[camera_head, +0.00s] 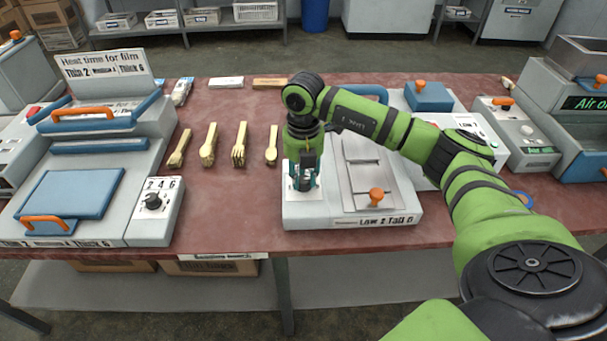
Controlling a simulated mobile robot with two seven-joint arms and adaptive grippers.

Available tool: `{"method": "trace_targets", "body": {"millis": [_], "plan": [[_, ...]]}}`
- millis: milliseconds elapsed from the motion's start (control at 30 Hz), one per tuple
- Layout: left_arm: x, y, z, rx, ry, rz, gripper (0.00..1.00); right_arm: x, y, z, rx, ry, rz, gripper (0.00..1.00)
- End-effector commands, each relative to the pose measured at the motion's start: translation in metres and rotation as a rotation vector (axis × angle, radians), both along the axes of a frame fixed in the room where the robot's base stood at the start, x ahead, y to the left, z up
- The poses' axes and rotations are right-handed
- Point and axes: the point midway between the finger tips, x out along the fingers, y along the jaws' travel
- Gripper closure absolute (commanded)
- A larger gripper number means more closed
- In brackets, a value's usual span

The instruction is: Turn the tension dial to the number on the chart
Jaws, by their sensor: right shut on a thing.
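My right gripper (304,184) reaches straight down onto a small white dial plate (291,190) at the left of the middle grey machine (335,215). It is shut on the tension dial there; its fingers hide the knob and most of the numbers, so I cannot read the setting. A label (375,221) on this machine's front edge seems to read "Low 2 Tall 6". The left machine has its own black dial (153,201) marked 2, 4, 6, and a sign (103,66) about heat time for film, thin 2, thick 6. My left gripper is not in view.
An orange knob (376,196) stands on the middle machine, right of my gripper. Several wooden forks and spoons (239,145) lie on the red bench (225,215) between the machines. More machines (515,130) crowd the right side. The bench front between the machines is clear.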

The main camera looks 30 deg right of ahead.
Motion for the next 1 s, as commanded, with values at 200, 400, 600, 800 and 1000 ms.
{"method": "trace_targets", "body": {"millis": [200,400,600,800,1000], "plan": [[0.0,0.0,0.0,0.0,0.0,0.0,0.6,-0.001,0.0,-0.001,0.0,0.002,0.0,0.46],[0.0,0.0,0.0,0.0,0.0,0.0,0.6,0.0,0.0,0.0,0.0,0.001,0.001,0.46],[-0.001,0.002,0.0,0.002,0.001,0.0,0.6,0.001,0.0,0.011,0.002,-0.002,0.001,0.46],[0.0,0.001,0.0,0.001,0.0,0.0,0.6,0.001,0.0,0.05,0.001,-0.005,0.001,0.46],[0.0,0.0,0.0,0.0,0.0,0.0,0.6,0.001,0.0,0.091,0.001,-0.003,0.001,0.46]]}}
